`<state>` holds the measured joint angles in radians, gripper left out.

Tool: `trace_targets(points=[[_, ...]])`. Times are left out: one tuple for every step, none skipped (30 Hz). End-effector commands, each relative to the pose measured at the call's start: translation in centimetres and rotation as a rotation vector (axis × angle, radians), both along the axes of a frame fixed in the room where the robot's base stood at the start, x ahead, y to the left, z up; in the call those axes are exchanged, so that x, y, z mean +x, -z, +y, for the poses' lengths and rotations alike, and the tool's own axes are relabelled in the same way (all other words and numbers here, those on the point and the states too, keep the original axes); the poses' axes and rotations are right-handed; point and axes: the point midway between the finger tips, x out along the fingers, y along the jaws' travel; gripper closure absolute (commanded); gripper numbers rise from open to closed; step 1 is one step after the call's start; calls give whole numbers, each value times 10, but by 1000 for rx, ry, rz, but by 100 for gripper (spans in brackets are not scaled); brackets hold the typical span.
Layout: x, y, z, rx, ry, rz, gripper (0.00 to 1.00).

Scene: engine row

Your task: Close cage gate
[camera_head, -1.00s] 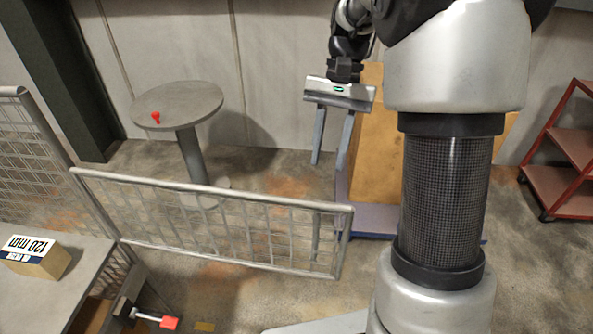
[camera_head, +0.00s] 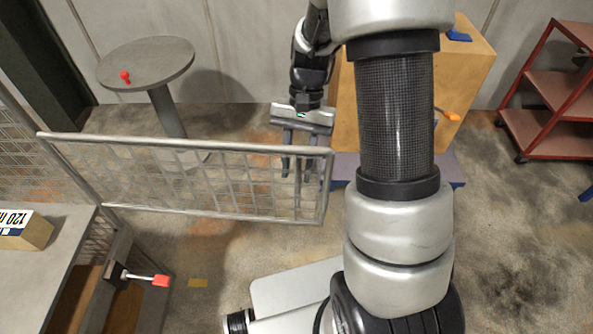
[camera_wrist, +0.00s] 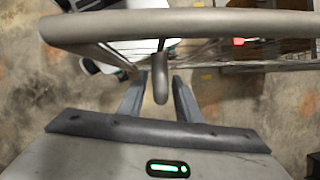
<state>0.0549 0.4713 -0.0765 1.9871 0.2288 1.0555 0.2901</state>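The cage gate (camera_head: 190,143) is a grey tube frame with wire mesh, standing out from the left into the middle of the head view. Its free end post (camera_head: 326,186) is just right of my gripper (camera_head: 296,168). My gripper points down on the far side of the gate, its fingers partly seen through the mesh. In the wrist view, the gate's top rail (camera_wrist: 180,23) crosses the picture, and a short rounded grey bar shows between the two spread fingers (camera_wrist: 160,85). I cannot tell whether they touch it.
A round table (camera_head: 147,62) stands behind the gate. A wooden crate (camera_head: 470,75) and a red shelf cart (camera_head: 555,125) are at right.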

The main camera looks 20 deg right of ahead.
Motion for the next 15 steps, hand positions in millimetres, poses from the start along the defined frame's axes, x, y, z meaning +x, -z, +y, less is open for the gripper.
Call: trace_targets(points=[[-2,5,1,1,0,3,69],[-3,7,2,0,0,2,69],[-4,9,2,1,0,1,69],[-4,10,3,1,0,1,69],[-4,11,3,1,0,1,69],[-5,12,3,0,-1,0,69],[-5,12,3,0,-1,0,69],[-5,12,3,0,-1,0,69],[-5,12,3,0,-1,0,69],[-5,12,3,0,-1,0,69],[-5,12,3,0,-1,0,69],[-5,12,3,0,-1,0,69],[-4,12,3,0,-1,0,69],[-5,12,3,0,-1,0,72],[-5,12,3,0,0,0,79]])
